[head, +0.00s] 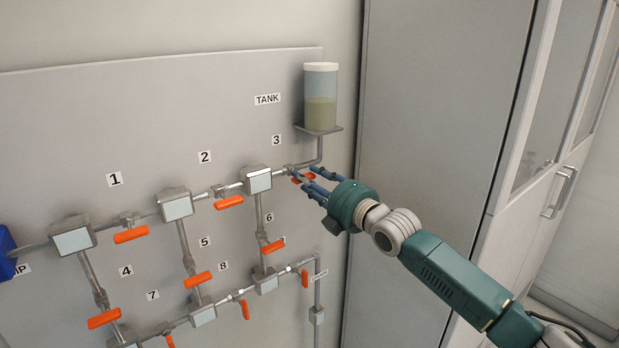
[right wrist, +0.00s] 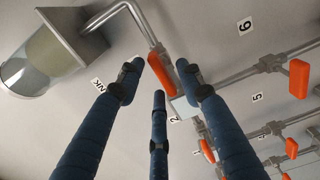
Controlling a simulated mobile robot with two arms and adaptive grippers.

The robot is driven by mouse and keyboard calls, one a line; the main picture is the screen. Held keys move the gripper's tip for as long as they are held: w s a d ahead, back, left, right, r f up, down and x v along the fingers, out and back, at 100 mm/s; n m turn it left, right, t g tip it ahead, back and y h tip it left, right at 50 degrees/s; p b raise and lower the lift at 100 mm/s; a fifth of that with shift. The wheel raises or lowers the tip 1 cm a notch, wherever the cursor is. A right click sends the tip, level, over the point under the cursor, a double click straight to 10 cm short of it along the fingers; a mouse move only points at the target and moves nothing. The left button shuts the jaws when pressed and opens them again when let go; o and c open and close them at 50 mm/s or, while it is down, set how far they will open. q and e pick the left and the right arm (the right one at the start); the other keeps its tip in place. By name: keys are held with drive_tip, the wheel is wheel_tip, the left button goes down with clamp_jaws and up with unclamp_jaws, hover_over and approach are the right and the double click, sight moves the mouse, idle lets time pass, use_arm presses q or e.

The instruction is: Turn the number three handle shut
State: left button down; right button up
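The number three handle (head: 297,181) is orange and sits on the pipe below the label 3 (head: 276,140), left of the tank's pipe bend. In the head view my right gripper's blue fingers hide much of it. My right gripper (head: 304,176) reaches in from the right, its fingertips at the handle. In the right wrist view the three fingers (right wrist: 160,80) are spread, and an orange handle (right wrist: 160,73) shows beyond them, between the outer fingertips. I see no finger clearly closed on it; contact cannot be told. My left gripper is out of view.
The tank (head: 320,97) stands on a bracket above the handle. Other orange handles, such as the number two handle (head: 229,202) and the number one handle (head: 131,235), sit along the pipes to the left. A tall grey cabinet (head: 435,120) stands at right.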

clamp_jaws()
drive_tip(key=shift+m, duration=0.4)
drive_tip(key=m+b, duration=0.1)
drive_tip(key=m, duration=0.4)
drive_tip(key=m+b, duration=0.1)
drive_tip(key=m, duration=0.5)
drive_tip(key=m+b, duration=0.1)
drive_tip(key=m, duration=0.5)
drive_tip(key=shift+w+d+f+b, duration=0.1)
drive_tip(key=shift+d+f+b, duration=0.05)
drive_tip(key=shift+f+b, duration=0.2)
idle(0.4)
